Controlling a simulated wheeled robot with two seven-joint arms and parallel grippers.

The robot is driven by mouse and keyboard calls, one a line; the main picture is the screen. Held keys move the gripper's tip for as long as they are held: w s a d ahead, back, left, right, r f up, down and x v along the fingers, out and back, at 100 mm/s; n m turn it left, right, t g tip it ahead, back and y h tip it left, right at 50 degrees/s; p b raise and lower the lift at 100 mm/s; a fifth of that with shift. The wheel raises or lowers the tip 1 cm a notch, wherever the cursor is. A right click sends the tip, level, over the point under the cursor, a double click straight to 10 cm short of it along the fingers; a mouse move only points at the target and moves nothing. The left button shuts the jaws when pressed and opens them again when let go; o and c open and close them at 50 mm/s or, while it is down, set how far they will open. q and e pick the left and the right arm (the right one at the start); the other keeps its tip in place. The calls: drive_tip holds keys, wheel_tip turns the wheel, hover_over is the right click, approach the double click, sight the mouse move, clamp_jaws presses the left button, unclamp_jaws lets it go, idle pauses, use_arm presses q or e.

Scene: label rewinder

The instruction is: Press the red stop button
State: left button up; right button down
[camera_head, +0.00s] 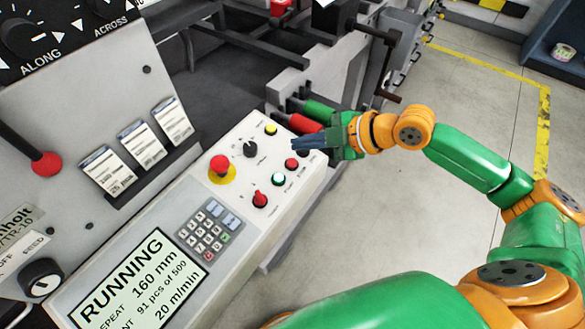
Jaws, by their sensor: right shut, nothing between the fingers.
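The slanted white control panel (240,217) carries several buttons. A large red mushroom button (220,164) stands on a yellow base. A small red button (291,163) sits further right, beside a green button (278,179). A red switch or knob (260,198) is lower on the panel. I cannot read the small labels by them. My right gripper (294,147) is shut and empty, its fingers pointing left over the panel's upper right corner, just above the small red button. Whether it touches the panel I cannot tell. My left gripper is not in view.
The panel also has a black knob (250,149), a yellow button (270,129), a keypad (203,229) and a display (140,288) reading RUNNING. Floor at right is clear.

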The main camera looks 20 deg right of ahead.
sight(292, 163)
drive_tip(key=f, duration=0.1)
drive_tip(key=f+b, duration=0.1)
drive_tip(key=f, duration=0.1)
drive_tip(key=shift+w+a+f+b, duration=0.2)
drive_tip(key=shift+w+f+b, duration=0.05)
drive_tip(key=shift+f+b, duration=0.15)
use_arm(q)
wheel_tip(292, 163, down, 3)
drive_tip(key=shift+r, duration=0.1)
use_arm(e)
drive_tip(key=shift+f, duration=0.15)
idle(1.2)
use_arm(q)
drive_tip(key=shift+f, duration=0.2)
use_arm(e)
drive_tip(key=shift+f, duration=0.3)
